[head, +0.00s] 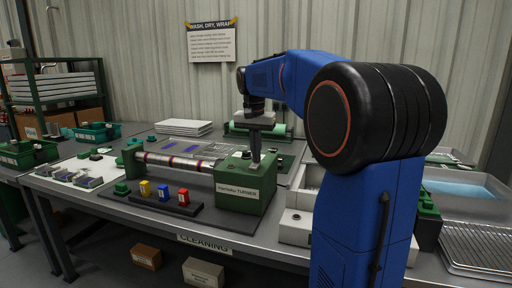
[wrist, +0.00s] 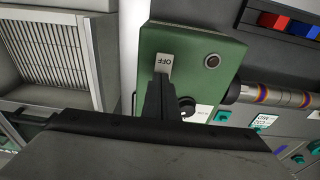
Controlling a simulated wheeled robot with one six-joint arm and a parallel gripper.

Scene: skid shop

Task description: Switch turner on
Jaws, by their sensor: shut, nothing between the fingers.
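The turner (head: 190,170) is a green box with a shiny banded roller reaching to its left, on the bench. Its housing (wrist: 205,50) shows in the wrist view with a white tab marked OFF (wrist: 164,63), a dark round lamp or button (wrist: 211,61) and a black knob (wrist: 187,106). My gripper (head: 255,165) points down at the top of the housing in the head view. In the wrist view my shut fingertips (wrist: 162,80) are at the lower end of the OFF tab, partly covering it. I cannot tell whether they touch it.
Coloured blocks (head: 163,192) stand on a dark strip in front of the roller. A white box (head: 296,222) and metal trays (head: 470,190) lie to the right. White sheets (head: 183,127) are stacked behind. Small parts and green bins (head: 97,132) fill the left.

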